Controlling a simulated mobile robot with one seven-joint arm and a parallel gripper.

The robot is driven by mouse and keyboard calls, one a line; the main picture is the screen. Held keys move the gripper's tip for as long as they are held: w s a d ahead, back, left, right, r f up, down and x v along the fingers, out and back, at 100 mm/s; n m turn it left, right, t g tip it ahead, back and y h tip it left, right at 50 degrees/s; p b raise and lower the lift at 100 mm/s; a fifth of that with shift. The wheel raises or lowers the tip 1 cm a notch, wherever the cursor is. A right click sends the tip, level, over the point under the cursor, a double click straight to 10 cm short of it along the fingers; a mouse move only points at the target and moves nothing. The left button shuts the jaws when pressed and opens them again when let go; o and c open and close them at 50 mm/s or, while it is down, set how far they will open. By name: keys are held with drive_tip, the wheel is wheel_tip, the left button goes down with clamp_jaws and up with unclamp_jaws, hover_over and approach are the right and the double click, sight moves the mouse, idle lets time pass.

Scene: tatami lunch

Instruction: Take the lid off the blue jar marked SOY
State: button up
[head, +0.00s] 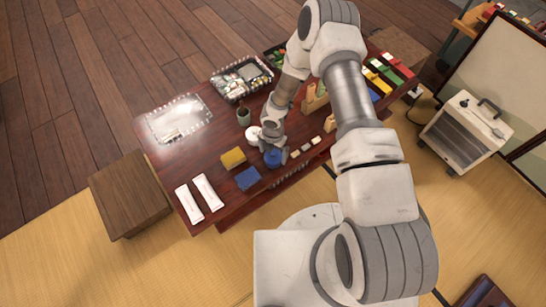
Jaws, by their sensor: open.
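The blue jar (273,158) stands near the front edge of the low dark red table (222,210). It is small in the head view, and no SOY marking can be read. My gripper (274,150) points down at the jar, with its open fingers close around or just above the jar's top. I cannot tell whether the fingers touch it. The gripper and wrist hide part of the jar's top, so I cannot make out the lid. A round white thing (253,134) lies just left of my gripper; I cannot tell what it is.
A yellow block (233,158) and a blue block (248,179) lie left of the jar. A dark cup (243,117) stands behind them. Small pieces (305,148) lie right.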

drive_tip(key=c, duration=1.1)
drive_tip(key=shift+r, duration=0.1)
